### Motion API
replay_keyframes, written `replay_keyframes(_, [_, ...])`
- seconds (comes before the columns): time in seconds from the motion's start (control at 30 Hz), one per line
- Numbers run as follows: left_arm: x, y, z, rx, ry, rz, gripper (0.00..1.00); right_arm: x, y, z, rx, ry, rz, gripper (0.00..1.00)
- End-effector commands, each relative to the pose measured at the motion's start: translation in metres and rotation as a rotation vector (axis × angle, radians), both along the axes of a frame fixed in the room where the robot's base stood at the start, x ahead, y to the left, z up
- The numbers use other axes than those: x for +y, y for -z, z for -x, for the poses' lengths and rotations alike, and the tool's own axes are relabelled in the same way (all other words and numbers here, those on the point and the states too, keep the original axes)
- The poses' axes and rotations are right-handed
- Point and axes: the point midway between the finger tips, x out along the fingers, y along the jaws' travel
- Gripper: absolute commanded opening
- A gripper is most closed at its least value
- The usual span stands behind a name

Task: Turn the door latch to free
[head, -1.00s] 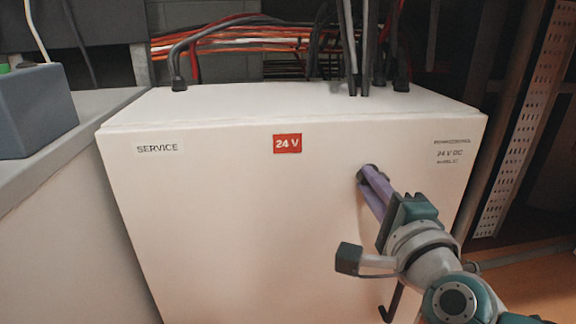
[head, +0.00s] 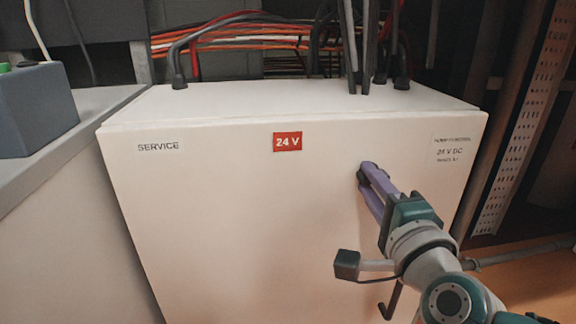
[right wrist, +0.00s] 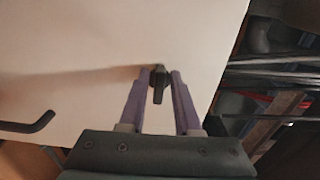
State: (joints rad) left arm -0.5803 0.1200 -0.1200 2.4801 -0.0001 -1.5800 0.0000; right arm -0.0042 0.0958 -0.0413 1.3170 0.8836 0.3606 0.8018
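The white cabinet door (head: 230,220) faces me, with a "SERVICE" label and a red "24 V" label. A small black latch (right wrist: 158,84) sits on the door in the right wrist view, its tab pointing towards my gripper's palm. My right gripper (right wrist: 161,75) has its two purple fingers apart, one on each side of the latch. The left fingertip is very close to it; I cannot tell whether they touch. In the head view my right gripper (head: 367,173) is at the upper right of the door and hides the latch. My left gripper is out of view.
A black hooked handle (head: 391,300) sticks out lower on the door. Cables (head: 352,50) rise from the cabinet's top. A grey box (head: 35,110) stands on a counter at the left. A perforated metal upright (head: 515,130) stands at the right.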

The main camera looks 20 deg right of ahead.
Motion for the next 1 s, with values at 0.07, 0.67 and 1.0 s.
replay_keyframes(0.07, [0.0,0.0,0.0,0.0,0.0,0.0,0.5,0.0,0.0,0.0,0.0,0.0,-0.001,0.42])
replay_keyframes(0.67, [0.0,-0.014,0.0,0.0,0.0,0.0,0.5,0.011,-0.001,0.047,0.004,0.0,-0.004,0.46])
replay_keyframes(1.0, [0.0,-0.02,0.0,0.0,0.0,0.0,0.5,0.023,0.0,0.094,0.001,0.0,-0.002,0.46])
